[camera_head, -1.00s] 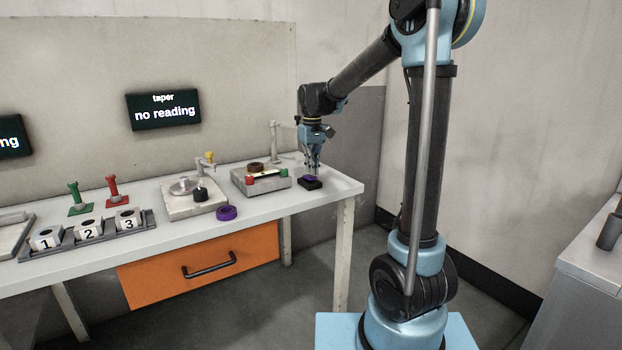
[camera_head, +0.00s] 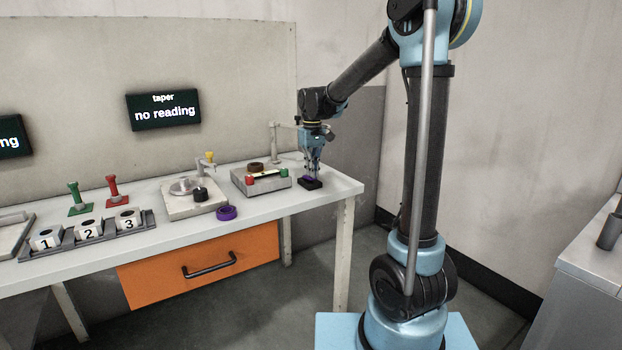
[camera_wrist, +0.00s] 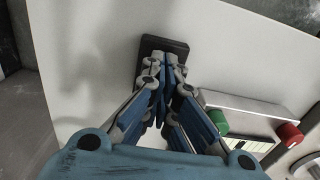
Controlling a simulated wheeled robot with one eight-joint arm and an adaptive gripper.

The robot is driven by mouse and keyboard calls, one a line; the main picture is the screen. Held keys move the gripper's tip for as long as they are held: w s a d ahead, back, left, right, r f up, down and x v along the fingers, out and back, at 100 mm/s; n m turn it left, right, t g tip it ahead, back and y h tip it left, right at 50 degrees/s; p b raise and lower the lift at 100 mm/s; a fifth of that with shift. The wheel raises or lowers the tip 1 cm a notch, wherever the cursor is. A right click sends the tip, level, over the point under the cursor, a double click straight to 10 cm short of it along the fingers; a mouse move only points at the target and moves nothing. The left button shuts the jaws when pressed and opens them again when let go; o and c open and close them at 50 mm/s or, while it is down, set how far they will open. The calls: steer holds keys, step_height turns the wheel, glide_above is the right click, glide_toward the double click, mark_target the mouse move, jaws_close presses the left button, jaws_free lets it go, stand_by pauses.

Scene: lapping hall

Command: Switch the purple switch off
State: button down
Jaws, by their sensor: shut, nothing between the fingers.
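The purple switch (camera_head: 307,179) sits on a small black base (camera_head: 311,185) near the right end of the white table. In the head view my gripper (camera_head: 315,174) points down right over the switch, its fingertips at or very close to it. In the wrist view my gripper (camera_wrist: 167,72) is shut and empty, with its fingertips over the black base (camera_wrist: 150,44). The fingers hide the purple part there, so I cannot tell which way it is tipped or whether they touch it.
A grey box (camera_head: 246,183) with red and green buttons stands just left of the switch. A purple ring (camera_head: 227,213) lies near the table's front edge. A plate machine (camera_head: 178,207) and numbered blocks (camera_head: 89,230) are farther left. The table's right corner is clear.

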steer(key=shift+f, duration=0.3)
steer(key=shift+r, duration=3.5)
steer(key=shift+s+d, duration=0.15)
steer(key=shift+d, duration=0.05)
steer(key=s+d+f+m+t, duration=0.1)
steer(key=s+d+f+m, duration=0.2)
steer(key=s+d, duration=1.2)
steer(key=s+d+f+m, duration=0.1)
steer(key=s+d+f, duration=0.2)
steer(key=s+f, duration=0.4)
steer(key=s+d+f+m+t, duration=0.1)
steer(key=s+d+f+m, duration=0.1)
steer(key=s+f, duration=0.5)
steer(key=s+d, duration=0.1)
steer(key=s, duration=0.1)
steer(key=shift+s+d+m, duration=0.3)
steer(key=shift+d, duration=0.05)
